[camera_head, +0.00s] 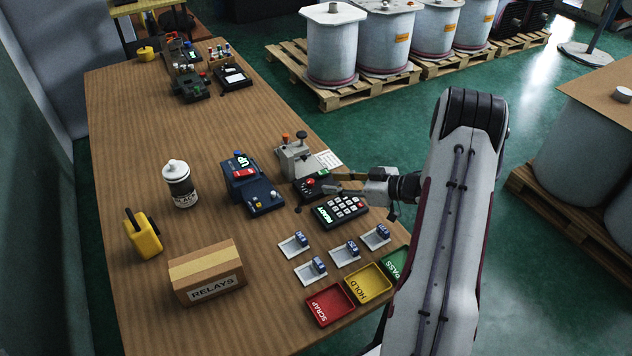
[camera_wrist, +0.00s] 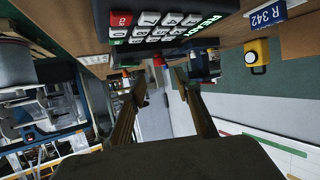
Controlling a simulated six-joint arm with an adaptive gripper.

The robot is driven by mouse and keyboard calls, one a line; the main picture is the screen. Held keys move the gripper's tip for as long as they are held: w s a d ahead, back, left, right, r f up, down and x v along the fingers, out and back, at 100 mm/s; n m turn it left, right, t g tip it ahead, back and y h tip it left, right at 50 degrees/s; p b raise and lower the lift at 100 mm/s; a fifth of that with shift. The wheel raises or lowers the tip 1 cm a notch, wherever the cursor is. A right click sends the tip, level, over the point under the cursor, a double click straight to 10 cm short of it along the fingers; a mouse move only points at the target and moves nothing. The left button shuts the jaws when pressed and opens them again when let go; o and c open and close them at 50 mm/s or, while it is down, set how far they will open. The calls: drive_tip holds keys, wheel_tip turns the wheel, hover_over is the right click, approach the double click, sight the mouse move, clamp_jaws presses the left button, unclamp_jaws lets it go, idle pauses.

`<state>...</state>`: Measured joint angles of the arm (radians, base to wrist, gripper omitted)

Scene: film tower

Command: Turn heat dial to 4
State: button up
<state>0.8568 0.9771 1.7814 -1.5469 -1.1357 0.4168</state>
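I cannot make out a dial marked heat or a number 4 in either view. A dark blue device (camera_head: 250,184) with a lit display, a red part and small knobs on its lower front stands mid-table in the head view. A black box (camera_head: 305,190) with a red knob (camera_head: 310,182) lies to its right. My gripper (camera_head: 328,184) is at the right of this black box, pointing left, low over the table. In the wrist view my gripper (camera_wrist: 160,80) has its two fingers apart with nothing between them. I cannot tell whether a finger touches the box.
A black keypad (camera_head: 340,210) with a READY display is just below my gripper; it also shows in the wrist view (camera_wrist: 160,28). A grey press (camera_head: 294,158) stands behind the black box. Small blue parts on white plates, coloured trays and a RELAYS carton (camera_head: 207,272) are nearer.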

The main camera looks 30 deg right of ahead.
sight(312, 181)
drive_tip(key=shift+x, duration=3.65)
clamp_jaws()
